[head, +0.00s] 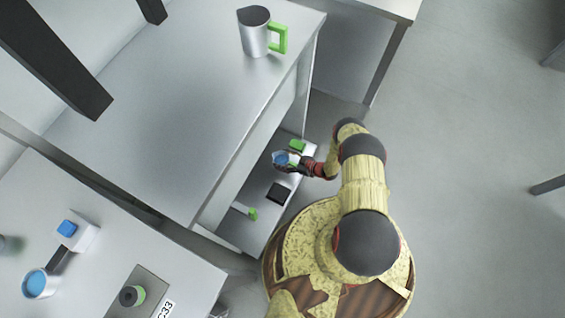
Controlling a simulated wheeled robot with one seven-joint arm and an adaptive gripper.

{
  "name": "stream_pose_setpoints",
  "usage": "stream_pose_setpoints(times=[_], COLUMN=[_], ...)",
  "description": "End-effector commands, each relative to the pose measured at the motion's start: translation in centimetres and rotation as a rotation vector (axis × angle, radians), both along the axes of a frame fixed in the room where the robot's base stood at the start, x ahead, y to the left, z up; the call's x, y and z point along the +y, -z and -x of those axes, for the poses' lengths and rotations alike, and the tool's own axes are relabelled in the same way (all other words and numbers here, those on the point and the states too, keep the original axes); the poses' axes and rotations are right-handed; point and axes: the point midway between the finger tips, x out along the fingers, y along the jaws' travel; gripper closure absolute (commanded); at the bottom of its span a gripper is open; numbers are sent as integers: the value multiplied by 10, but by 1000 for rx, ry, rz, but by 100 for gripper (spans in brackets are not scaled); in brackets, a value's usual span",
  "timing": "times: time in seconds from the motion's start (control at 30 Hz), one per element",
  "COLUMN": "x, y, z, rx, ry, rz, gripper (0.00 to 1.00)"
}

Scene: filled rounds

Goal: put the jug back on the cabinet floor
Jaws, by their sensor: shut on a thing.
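My gripper (305,166) is shut on a small pale vessel with blue inside (286,159), which I take to be the jug. It is at the open side of the cabinet, over or at the low cabinet floor (243,230). From above I cannot tell whether the jug touches the floor. A green piece (298,146) shows just behind it; I cannot tell whether it is the jug's handle. The fingertips are small and partly hidden against the jug.
A silver jug with a green handle (255,38) stands on the cabinet top (170,110). On the cabinet floor are a black square (279,193) and a green-ended item (251,213). A left table holds a blue-filled cup (38,284) and a blue-topped box (76,233).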

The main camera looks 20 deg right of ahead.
Motion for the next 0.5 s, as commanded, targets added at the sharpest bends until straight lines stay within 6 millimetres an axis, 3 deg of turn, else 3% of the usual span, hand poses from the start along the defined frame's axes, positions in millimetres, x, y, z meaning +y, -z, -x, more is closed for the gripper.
stream_pose_setpoints(times=[0.17,0.4,0.5], x=[-2,-3,-3], y=[7,39,43], z=[-6,-10,-11], rx=[-2,0,-3], ry=[-1,-1,-1], rz=[1,-1,0], gripper=[97,97,97])
